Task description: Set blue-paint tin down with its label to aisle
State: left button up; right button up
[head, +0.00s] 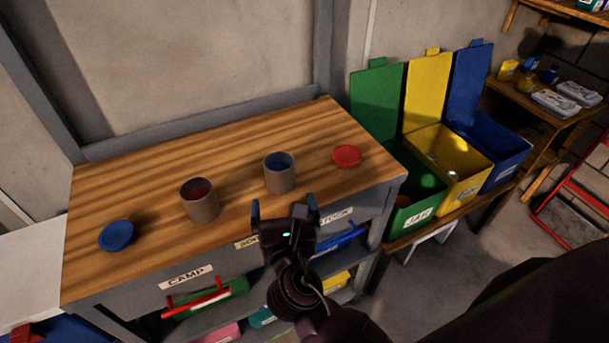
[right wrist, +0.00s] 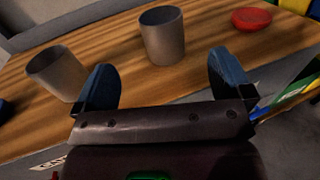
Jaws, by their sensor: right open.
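The blue-paint tin (head: 281,183) is a grey open tin with blue inside. It stands upright on the wooden bench top (head: 140,190), near the front edge; no label shows on its visible side. It also shows in the right wrist view (right wrist: 162,38), beyond the gap between my fingers. My right gripper (head: 283,206) is open and empty, just in front of this tin and apart from it. A similar tin with dark red inside (head: 201,204) stands to its left. My left gripper is not in view.
A red lid (head: 346,156) lies right of the tins, a blue lid (head: 116,236) at the left. Labelled drawers and a shelf with boxes are below the bench top. Green (head: 418,199), yellow (head: 462,187) and blue (head: 507,155) bins stand at the right. The bench's back is clear.

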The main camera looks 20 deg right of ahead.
jog(key=s+d+f+m+g+y, duration=0.2)
jog(key=s+d+f+m, duration=0.5)
jog(key=m, duration=0.9)
jog(key=s+d+f+m+g+y, duration=0.2)
jog(key=s+d+f+m+g, duration=0.2)
jog(key=f+m, duration=0.9)
jog(key=shift+s+d+f+m+y, duration=0.2)
jog(key=shift+s+d+m+y, duration=0.2)
jog(key=shift+s+d+m, duration=1.55)
jog(key=shift+o, duration=0.2)
jog(key=shift+s+a+n, duration=0.4)
jog(key=shift+n, duration=0.15)
